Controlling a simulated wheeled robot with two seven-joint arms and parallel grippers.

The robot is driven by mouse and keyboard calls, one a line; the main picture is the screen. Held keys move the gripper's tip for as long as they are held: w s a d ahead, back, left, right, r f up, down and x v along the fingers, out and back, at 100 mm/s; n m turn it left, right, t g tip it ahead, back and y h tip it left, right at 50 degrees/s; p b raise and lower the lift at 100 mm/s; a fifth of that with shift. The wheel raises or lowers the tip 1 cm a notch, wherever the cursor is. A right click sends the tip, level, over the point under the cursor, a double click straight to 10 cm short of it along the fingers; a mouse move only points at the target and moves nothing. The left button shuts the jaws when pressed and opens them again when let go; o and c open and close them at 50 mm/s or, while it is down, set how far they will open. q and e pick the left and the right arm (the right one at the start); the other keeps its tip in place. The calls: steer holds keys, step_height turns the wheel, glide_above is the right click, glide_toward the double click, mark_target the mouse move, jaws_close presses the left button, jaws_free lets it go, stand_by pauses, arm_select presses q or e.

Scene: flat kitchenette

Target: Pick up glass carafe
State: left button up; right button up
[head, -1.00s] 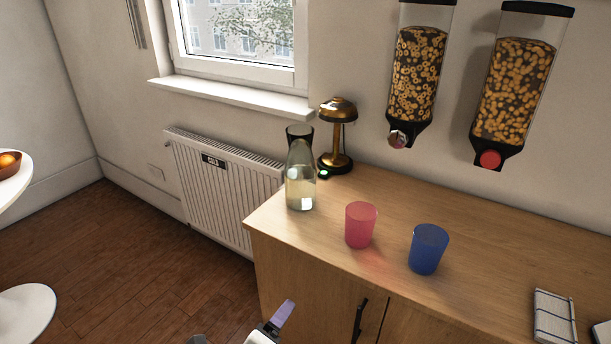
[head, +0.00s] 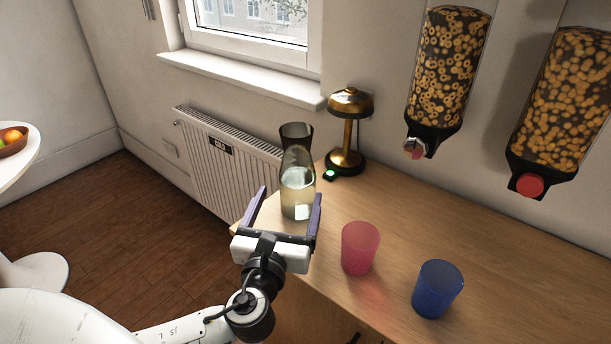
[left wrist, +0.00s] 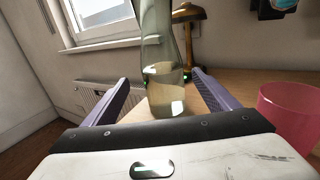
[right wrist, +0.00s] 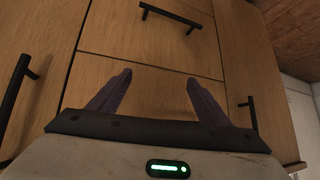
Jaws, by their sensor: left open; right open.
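The glass carafe (head: 297,186) stands upright near the left end of the wooden counter, holding a pale liquid under a dark neck. It also shows in the left wrist view (left wrist: 162,70), upright ahead of the fingers and roughly centred between them. My left gripper (head: 290,198) is open, with its two purple fingers pointing toward the carafe and spread to either side of its lower part. Whether the fingers touch the glass, I cannot tell. My right gripper (right wrist: 157,90) is open and empty in the right wrist view, facing wooden cabinet fronts. It is not in the head view.
A pink cup (head: 360,248) stands close to the right of my left gripper, and a blue cup (head: 437,289) farther right. A brass lamp (head: 347,130) stands behind the carafe. Cereal dispensers (head: 447,75) hang on the wall. A radiator (head: 215,160) is left of the counter.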

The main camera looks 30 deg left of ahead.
mark_target(297, 175)
arm_select(q)
steer(key=shift+x, duration=1.25)
steer(key=x, duration=0.5)
steer(key=shift+w+d+r+p, duration=0.15)
steer(key=shift+w+d+p, duration=0.05)
steer(key=shift+p, duration=0.1)
steer(key=c, duration=1.8)
steer(key=shift+r, duration=0.15)
steer(key=shift+c, duration=0.5)
steer(key=shift+r, duration=0.15)
